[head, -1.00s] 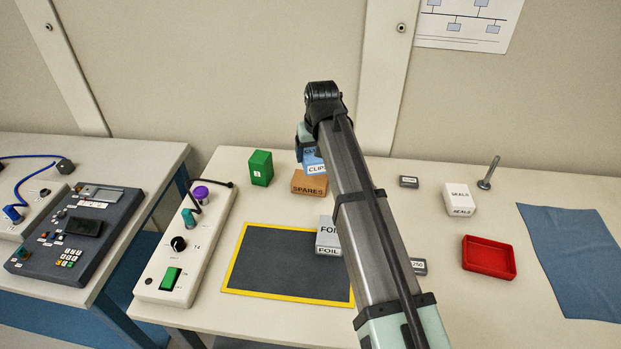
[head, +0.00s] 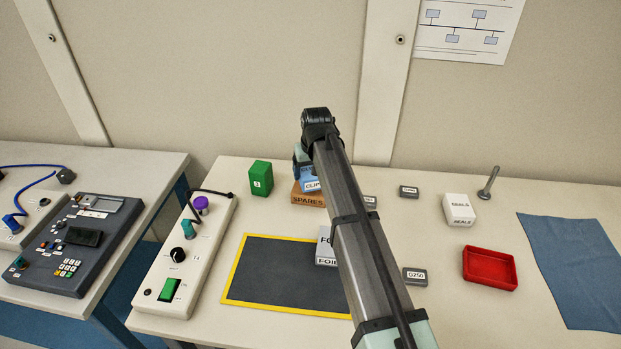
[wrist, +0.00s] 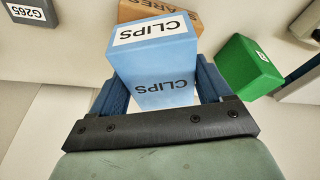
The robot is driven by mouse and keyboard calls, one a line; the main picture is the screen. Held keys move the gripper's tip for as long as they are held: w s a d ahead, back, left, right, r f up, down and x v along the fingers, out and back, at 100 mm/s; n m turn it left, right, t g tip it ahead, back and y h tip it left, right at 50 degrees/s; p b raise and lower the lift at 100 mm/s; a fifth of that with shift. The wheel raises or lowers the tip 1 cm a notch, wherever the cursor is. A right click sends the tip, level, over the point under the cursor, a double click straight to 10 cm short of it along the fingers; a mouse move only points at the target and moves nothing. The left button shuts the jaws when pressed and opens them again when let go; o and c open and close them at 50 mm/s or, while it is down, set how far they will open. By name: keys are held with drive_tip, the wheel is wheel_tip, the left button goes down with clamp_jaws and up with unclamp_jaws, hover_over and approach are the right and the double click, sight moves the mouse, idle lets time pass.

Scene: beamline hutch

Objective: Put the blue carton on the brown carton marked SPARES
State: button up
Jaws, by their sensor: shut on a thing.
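The blue carton (head: 310,185), marked CLIPS, is held between the fingers of my gripper (wrist: 160,82). It also shows large in the wrist view (wrist: 155,62). The brown carton marked SPARES (head: 308,199) stands on the bench directly below the blue carton in the head view. In the wrist view the brown carton (wrist: 160,9) shows behind the blue one. The blue carton's lower edge meets the brown carton's top in the head view; I cannot tell if they touch. My arm hides the right side of both cartons and most of my gripper in the head view.
A green carton (head: 260,178) stands close left of the brown carton. Small grey blocks (head: 409,191), a white SEALS carton (head: 459,208) and a red tray (head: 490,268) lie to the right.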

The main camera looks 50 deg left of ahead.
drive_tip(key=shift+f, duration=1.5)
drive_tip(key=shift+f, duration=0.15)
drive_tip(key=o, duration=1)
drive_tip(key=v, duration=1.2)
